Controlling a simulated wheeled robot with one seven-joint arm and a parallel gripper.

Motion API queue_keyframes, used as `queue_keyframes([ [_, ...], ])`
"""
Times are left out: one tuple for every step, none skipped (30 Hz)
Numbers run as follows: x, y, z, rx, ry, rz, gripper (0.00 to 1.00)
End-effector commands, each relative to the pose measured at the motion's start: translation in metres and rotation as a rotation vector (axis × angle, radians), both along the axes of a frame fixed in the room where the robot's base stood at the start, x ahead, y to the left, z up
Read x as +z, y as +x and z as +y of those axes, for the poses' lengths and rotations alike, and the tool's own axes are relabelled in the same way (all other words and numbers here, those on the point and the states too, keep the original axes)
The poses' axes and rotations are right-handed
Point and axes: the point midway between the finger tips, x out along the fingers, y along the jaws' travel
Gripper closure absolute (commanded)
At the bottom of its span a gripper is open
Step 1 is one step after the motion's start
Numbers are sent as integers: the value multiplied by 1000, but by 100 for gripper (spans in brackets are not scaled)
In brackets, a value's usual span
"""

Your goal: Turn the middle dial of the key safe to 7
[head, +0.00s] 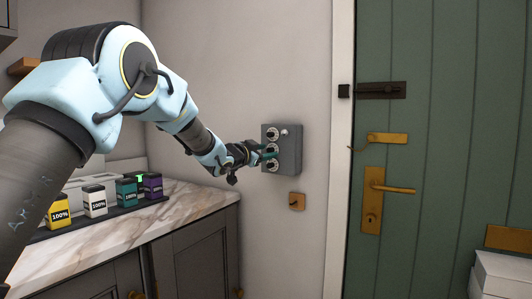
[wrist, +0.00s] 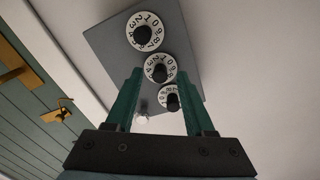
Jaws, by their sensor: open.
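The grey key safe (head: 291,150) is fixed to the wall left of the green door, with three white dials in a column. The wrist view shows the dials in a slanting row on the key safe (wrist: 110,45): one large at the top, the middle dial (wrist: 158,61) and a third dial (wrist: 171,92). Each has black digits and a dark knob. I cannot tell which digit the middle dial is set to. My gripper (wrist: 160,73) is open, its green fingertips on either side of the middle dial in the wrist view. Contact cannot be told.
A pale round knob (wrist: 139,121) sits on the safe beside the dials. The door (head: 430,150) has brass handles. A marble counter (head: 190,196) with several battery-like boxes stands at left.

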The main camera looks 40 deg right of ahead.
Motion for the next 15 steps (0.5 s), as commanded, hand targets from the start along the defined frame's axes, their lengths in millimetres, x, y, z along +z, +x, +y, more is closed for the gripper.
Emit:
queue_keyframes([
  [0,-1,5,1,0,0,46],
  [-1,-1,8,1,0,0,46],
  [-1,-2,14,2,0,0,46],
  [-1,-3,19,2,-1,0,46],
  [-1,-4,25,2,-1,0,46],
  [-1,-6,33,3,-1,0,46],
  [-1,-7,39,3,0,0,46],
  [-1,-9,45,2,0,-1,46],
  [-1,-11,53,2,-1,-1,46],
  [0,-12,59,3,-1,-1,46],
  [0,-13,65,2,0,-1,46],
  [0,-15,72,2,0,-2,46],
  [0,-17,76,2,-1,-1,46],
  [1,-18,81,2,-1,-1,46],
  [1,-19,86,1,-2,-1,46],
])
